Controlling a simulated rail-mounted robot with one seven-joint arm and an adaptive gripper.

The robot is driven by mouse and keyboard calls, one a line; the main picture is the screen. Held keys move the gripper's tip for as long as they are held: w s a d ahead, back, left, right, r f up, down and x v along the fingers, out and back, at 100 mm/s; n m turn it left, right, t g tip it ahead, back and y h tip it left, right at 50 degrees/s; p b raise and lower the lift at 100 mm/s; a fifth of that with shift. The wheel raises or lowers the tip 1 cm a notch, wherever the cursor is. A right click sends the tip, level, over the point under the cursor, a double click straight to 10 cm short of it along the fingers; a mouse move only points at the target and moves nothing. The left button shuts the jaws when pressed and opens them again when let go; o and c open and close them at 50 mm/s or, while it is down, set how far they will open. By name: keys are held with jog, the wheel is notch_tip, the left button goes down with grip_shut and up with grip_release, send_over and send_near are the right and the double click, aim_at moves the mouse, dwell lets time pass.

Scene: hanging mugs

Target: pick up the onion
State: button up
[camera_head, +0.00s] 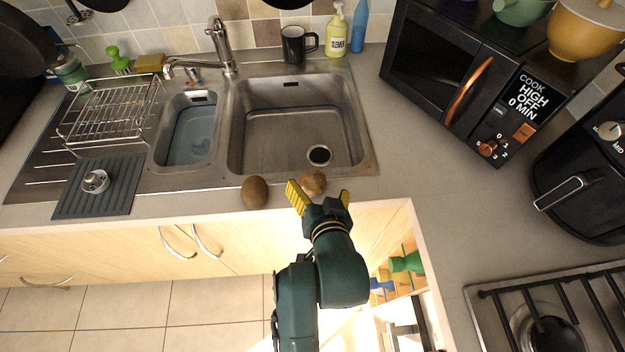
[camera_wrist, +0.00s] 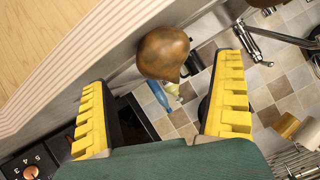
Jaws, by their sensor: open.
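The onion (camera_head: 313,181) is round and brown. It sits on the front edge of the counter, just in front of the large sink bowl. I cannot tell whether a finger touches the onion.
Another brown round item (camera_head: 254,192) lies left of the onion on the counter edge. Behind are the sink (camera_head: 238,165), a dark mug (camera_head: 294,46) and a soap bottle (camera_head: 336,34). A microwave (camera_head: 437,60) stands at the back right.

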aim_at(315, 185)
jog(key=w, duration=0.2)
jog(key=w+a, duration=0.1)
jog(key=shift+f, duration=0.4)
jog(key=shift+w+f, duration=0.3)
jog(key=shift+w, duration=0.15)
jog(key=c, duration=1.4)
